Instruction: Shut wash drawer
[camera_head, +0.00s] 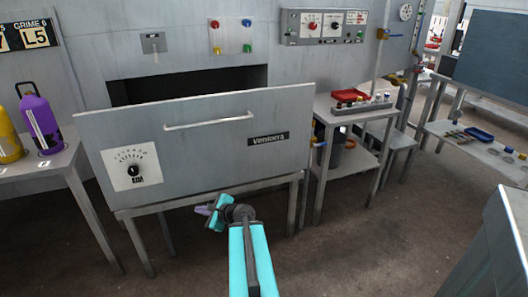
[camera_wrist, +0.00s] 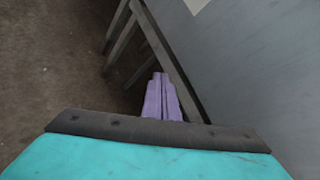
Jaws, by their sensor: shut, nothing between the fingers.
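The wash drawer (camera_head: 215,150) is a wide grey metal front with a horizontal bar handle (camera_head: 208,121), a dial at the left and a "Ventorra" label at the right. It stands out from the machine wall, with a dark opening (camera_head: 190,82) visible behind and above it. The drawer front also shows in the wrist view (camera_wrist: 265,60) at the right. My gripper (camera_head: 203,210) has purple fingers and is low in front of the drawer, below its lower edge in the picture. In the wrist view my gripper's fingers (camera_wrist: 161,80) are together and empty. Any contact with the drawer cannot be told.
A table with a purple bottle (camera_head: 41,122) and a yellow bottle (camera_head: 8,140) stands at the left. A small table with a red tray (camera_head: 349,96) stands at the right. A grey surface (camera_head: 505,245) is at the lower right. Floor between is clear.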

